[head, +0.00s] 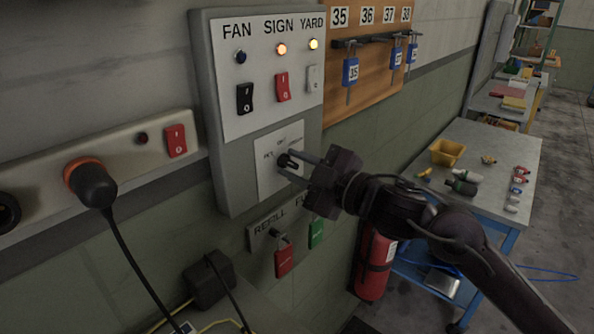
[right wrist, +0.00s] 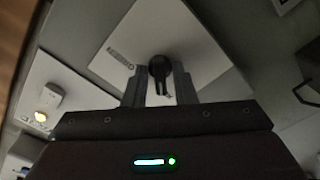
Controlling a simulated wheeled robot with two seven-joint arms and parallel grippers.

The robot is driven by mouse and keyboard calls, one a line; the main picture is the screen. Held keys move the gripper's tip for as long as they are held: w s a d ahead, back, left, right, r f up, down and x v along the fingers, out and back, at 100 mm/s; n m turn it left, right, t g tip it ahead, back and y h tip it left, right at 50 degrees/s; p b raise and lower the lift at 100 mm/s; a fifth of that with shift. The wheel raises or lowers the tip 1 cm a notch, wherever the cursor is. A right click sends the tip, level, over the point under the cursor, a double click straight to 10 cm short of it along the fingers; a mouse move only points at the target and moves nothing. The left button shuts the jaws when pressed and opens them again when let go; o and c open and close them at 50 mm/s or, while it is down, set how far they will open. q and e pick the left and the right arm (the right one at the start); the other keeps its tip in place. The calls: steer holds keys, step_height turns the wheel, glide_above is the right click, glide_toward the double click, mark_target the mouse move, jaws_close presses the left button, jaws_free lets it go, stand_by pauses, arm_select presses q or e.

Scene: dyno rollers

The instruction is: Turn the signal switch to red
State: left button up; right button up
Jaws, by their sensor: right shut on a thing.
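The signal switch is a black rotary knob (head: 287,161) on a pale square plate (head: 268,185), low on the grey wall panel (head: 232,180). The lettering above the knob is too small to read surely. My right gripper (head: 296,166) reaches in from the right and is shut on the knob. In the right wrist view the dark knob (right wrist: 160,68) sits between the two fingers (right wrist: 159,88), in front of the pale plate (right wrist: 195,50). The fingers hide part of the knob, so its exact setting is unclear. My left gripper is not in view.
Above are FAN, SIGN and YARD rocker switches (head: 282,87); the SIGN and YARD lamps glow. Red and green tags (head: 284,262) hang below. A power strip with a plug (head: 92,185) is at left. A fire extinguisher (head: 375,262) and workbench (head: 470,150) stand at right.

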stand_by(0.3)
steer(key=o, duration=0.7)
steer(key=b+v, duration=0.2)
steer(key=v, duration=0.5)
steer(key=shift+s+d, duration=0.3)
steer(key=shift+s, duration=0.05)
